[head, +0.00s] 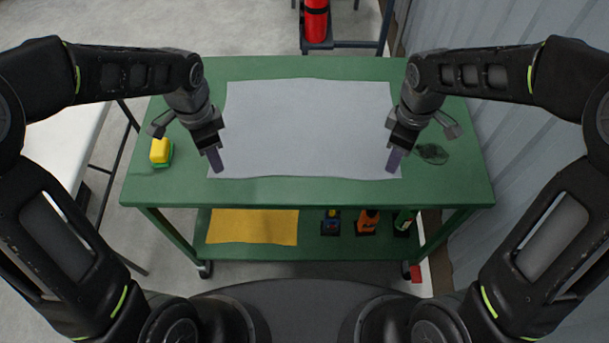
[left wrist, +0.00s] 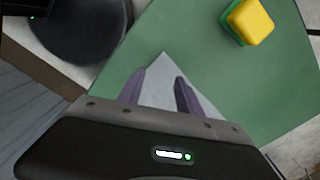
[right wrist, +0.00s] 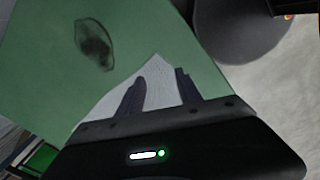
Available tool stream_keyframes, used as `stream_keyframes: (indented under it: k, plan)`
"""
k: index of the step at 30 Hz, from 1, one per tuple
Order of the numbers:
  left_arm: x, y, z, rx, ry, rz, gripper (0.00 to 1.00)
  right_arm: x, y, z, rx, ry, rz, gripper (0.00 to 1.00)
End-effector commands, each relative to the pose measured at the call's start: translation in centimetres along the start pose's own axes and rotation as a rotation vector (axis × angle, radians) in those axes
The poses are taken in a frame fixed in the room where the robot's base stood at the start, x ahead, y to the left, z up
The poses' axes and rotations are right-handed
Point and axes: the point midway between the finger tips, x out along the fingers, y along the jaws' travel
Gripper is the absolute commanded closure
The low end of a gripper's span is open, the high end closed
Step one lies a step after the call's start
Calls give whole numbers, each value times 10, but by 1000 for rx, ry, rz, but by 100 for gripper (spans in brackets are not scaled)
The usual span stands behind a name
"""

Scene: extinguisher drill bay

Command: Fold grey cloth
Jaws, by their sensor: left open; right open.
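The grey cloth (head: 305,125) lies flat and spread out on the green table. My left gripper (head: 217,160) is open over the cloth's near left corner. In the left wrist view that corner of the cloth (left wrist: 161,88) shows between the two fingers (left wrist: 160,92). My right gripper (head: 394,160) is open over the cloth's near right corner. In the right wrist view that corner of the cloth (right wrist: 157,85) shows between the fingers (right wrist: 160,92). I cannot tell whether the fingertips touch the cloth.
The green table (head: 320,192) has a yellow and green sponge-like block (head: 160,152) at its left and a dark smudge (head: 432,153) at its right. A yellow cloth (head: 254,226) and several small items lie on the lower shelf. A red extinguisher (head: 316,22) stands behind.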

Motion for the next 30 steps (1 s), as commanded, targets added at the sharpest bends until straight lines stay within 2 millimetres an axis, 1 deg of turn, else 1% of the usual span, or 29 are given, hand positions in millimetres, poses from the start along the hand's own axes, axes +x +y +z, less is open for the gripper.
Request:
stream_keyframes:
  k: [1, 6, 10, 20, 24, 30]
  plan:
    - [9, 1, 0, 0, -3, 3, 58, 9, -1, 1, 0, -3, -3, 58]
    - [33, 0, 1, -1, -3, 2, 58, 33, -1, 1, 1, -3, -4, 58]
    - [42, 0, 0, -1, -1, 1, 58, 42, 0, 0, 1, -1, -2, 58]
    - [44, 0, 0, -1, 0, -1, 58, 44, 0, 0, 1, 0, 0, 58]
    - [49, 0, 0, -1, 0, -1, 58, 49, 0, 0, 1, 0, 0, 58]
    - [48, 0, 0, -1, 0, -1, 59, 48, 0, 0, 1, 0, -1, 59]
